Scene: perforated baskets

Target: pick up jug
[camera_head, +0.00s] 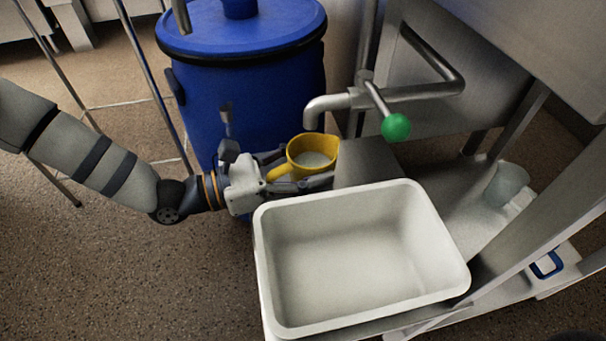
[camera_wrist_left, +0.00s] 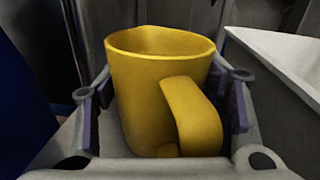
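My right gripper is not in view.
An empty white basin (camera_head: 440,235) is in front and to the right of the jug. A blue barrel (camera_head: 245,90) stands behind it. The metal spout (camera_head: 325,102) and green-knobbed lever (camera_head: 396,127) are close above. A translucent container (camera_head: 507,184) is at the right.

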